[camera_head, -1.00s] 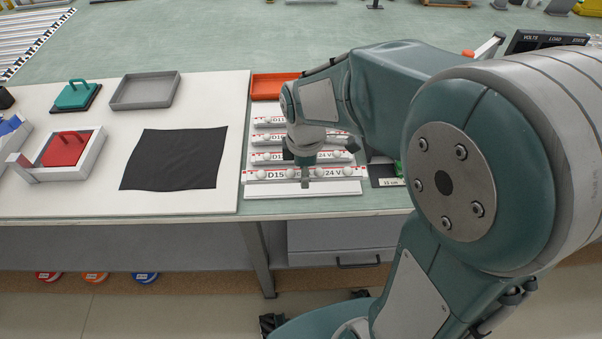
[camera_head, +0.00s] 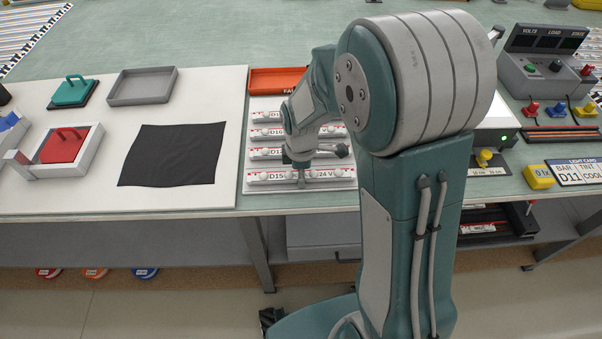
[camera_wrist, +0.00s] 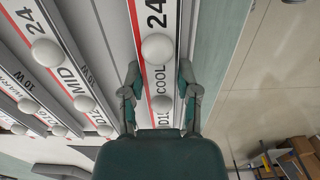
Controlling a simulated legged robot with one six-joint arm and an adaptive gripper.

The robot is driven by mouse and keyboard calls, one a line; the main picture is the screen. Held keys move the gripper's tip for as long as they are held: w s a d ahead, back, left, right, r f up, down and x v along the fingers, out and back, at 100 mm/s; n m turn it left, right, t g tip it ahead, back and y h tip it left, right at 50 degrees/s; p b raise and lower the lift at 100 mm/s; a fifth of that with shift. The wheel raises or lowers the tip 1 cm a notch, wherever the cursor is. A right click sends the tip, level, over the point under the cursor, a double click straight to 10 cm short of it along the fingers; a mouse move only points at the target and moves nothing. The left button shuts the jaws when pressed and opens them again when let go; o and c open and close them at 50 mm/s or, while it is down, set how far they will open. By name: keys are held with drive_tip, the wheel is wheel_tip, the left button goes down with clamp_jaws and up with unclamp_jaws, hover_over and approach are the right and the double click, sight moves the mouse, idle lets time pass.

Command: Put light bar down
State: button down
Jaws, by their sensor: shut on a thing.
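My gripper (camera_head: 301,178) is shut on the front light bar (camera_head: 271,176), a white bar with a red stripe, round knobs and "D15" and "24 V" lettering. In the wrist view my fingers (camera_wrist: 160,92) stand on either side of this bar (camera_wrist: 154,75), which reads "COOL". The bar is level, at the front of the grey rack (camera_head: 300,189) and in line with the other bars. It appears low over or on the front place; contact underneath is hidden.
Several similar bars (camera_head: 263,153) lie in rows behind. An orange tray (camera_head: 276,80) stands beyond them. A black cloth (camera_head: 175,155) lies to the left on a white board. My arm hides the area right of the rack. The table's front edge is close.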

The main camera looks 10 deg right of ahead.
drive_tip(key=shift+c, duration=1.7)
unclamp_jaws()
drive_tip(key=shift+f, duration=0.1)
